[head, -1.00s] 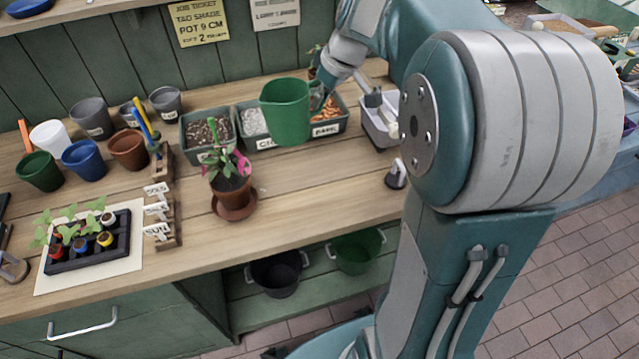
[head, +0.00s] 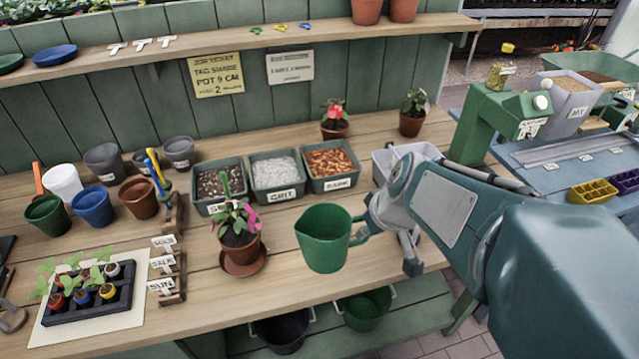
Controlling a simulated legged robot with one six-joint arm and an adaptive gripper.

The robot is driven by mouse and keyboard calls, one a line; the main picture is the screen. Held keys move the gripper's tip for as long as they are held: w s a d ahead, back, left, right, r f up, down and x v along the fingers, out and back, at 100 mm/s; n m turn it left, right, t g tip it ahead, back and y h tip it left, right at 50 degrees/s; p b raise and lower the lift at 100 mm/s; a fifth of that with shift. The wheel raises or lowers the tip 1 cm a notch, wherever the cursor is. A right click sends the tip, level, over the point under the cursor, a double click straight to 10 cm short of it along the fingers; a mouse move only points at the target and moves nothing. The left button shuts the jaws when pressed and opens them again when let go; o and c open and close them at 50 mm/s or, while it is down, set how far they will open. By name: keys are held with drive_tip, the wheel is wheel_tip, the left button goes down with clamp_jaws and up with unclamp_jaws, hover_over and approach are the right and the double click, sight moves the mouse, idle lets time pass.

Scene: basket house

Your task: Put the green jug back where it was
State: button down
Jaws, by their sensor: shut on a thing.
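The green jug (head: 323,240) is in the middle of the head view, in front of the bench's front part and right of the potted pink-flowered plant (head: 238,222). It looks upright, with its open top showing and its handle to the right. My gripper (head: 366,226) is shut on the jug's handle side, and my arm reaches in from the right. The fingertips are partly hidden by the jug and wrist. The jug appears held above the wooden bench (head: 290,290); the exact gap cannot be told.
Behind the jug stand bins of soil (head: 214,185), grit (head: 274,174) and bark (head: 329,164). A white tub (head: 390,158) is partly behind my arm. Name tags (head: 165,262) and a seedling tray (head: 90,297) lie left. Bare wood shows around the jug.

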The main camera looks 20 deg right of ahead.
drive_tip(key=w+f, duration=0.2)
drive_tip(key=w, duration=0.1)
drive_tip(key=w+d+f, duration=0.1)
drive_tip(key=w+f, duration=0.2)
drive_tip(key=w, duration=0.1)
drive_tip(key=w+d+f, duration=0.1)
drive_tip(key=w+f, duration=0.2)
drive_tip(key=w, duration=0.1)
drive_tip(key=shift+d+f, duration=0.1)
drive_tip(key=shift+f, duration=0.1)
drive_tip(key=shift+w+f, duration=0.15)
drive_tip(key=shift+f, duration=0.75)
drive_tip(key=shift+w+f, duration=0.15)
drive_tip(key=shift+f, duration=0.75)
drive_tip(key=shift+f, duration=0.1)
drive_tip(key=c, duration=0.7)
unclamp_jaws()
